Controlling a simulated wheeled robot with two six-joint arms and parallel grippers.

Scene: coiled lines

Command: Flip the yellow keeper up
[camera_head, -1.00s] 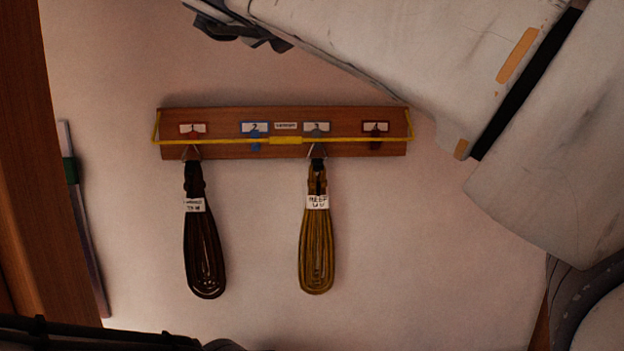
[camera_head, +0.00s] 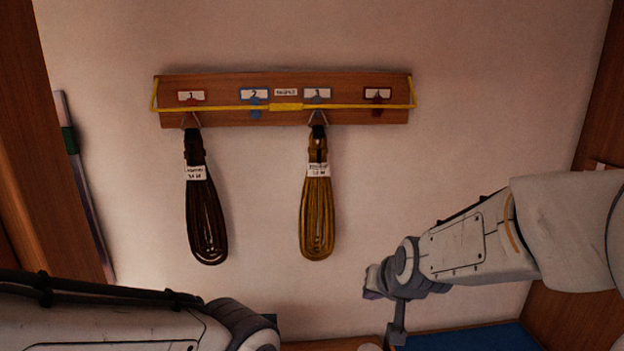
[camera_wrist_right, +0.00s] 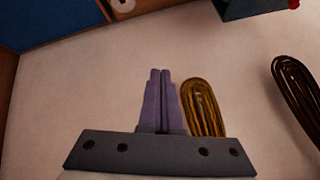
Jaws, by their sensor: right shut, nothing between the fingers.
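The yellow keeper (camera_head: 286,106) is a thin bar with a wider middle tab. It lies across the front of the wooden hook board (camera_head: 225,118), with short arms rising at both ends. A dark brown coil (camera_head: 206,225) hangs at hook 1 and a mustard-yellow coil (camera_head: 316,215) at hook 3, both below the bar. My right gripper (camera_head: 372,282) is to the right of and below the yellow coil, well away from the keeper. In the right wrist view its fingers (camera_wrist_right: 160,75) are together and empty, beside the yellow coil (camera_wrist_right: 204,108). My left gripper is out of view.
Hooks 2 and 4 hold no coil. A grey pole with a green band (camera_head: 70,140) leans at the left near a wooden post (camera_head: 60,200). A blue surface (camera_head: 475,337) lies at the lower right. The wall right of the coils is clear.

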